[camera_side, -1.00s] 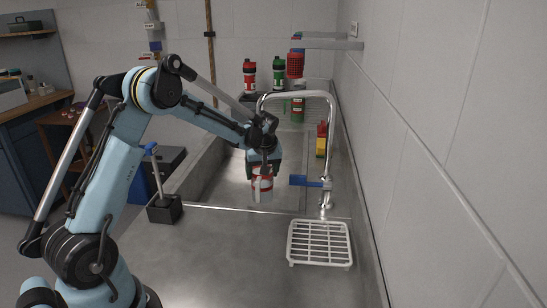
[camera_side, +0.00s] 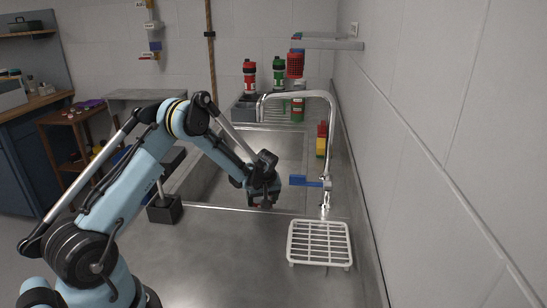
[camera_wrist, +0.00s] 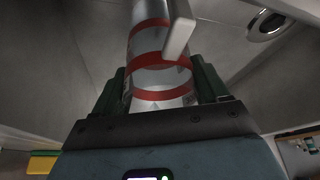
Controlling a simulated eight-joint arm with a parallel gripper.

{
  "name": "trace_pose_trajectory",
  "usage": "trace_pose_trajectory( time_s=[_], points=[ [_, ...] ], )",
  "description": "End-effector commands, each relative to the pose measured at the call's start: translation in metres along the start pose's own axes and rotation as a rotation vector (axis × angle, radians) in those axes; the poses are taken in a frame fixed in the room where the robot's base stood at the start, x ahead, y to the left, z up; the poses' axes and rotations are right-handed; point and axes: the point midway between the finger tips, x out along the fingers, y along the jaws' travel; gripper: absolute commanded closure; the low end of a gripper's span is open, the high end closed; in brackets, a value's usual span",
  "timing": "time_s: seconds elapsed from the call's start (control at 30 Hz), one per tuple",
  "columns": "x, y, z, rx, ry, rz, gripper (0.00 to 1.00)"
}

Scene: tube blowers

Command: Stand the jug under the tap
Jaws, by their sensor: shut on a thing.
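The jug (camera_wrist: 160,72), white-grey with red bands, is between my gripper's two dark fingers in the wrist view. My gripper (camera_side: 262,200) is shut on it, low at the near end of the sink basin in the side view. There the jug is almost wholly hidden by the gripper. The chrome tap (camera_side: 333,120) arches over the basin, and its spout end (camera_side: 260,112) points down. In the side view the gripper appears below the spout end; I cannot tell whether the jug is right under it. A pale bar crosses the jug in the wrist view.
A white slatted rack (camera_side: 320,243) stands on the near counter. Several bottles (camera_side: 279,72) stand behind the basin. A black block (camera_side: 164,209) is at the left edge. The drain (camera_wrist: 268,24) shows uncovered.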

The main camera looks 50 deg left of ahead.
Motion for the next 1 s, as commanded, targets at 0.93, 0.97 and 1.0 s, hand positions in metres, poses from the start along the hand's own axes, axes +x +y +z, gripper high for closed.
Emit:
trace_pose_trajectory(
  time_s=[0.93,0.97,1.0],
  points=[
    [-0.009,0.001,-0.001,0.001,0.0,0.0,0.01],
    [-0.013,0.001,-0.001,0.002,0.0,0.0,0.01],
    [-0.018,0.001,0.0,0.002,0.0,0.001,0.01]
  ],
)
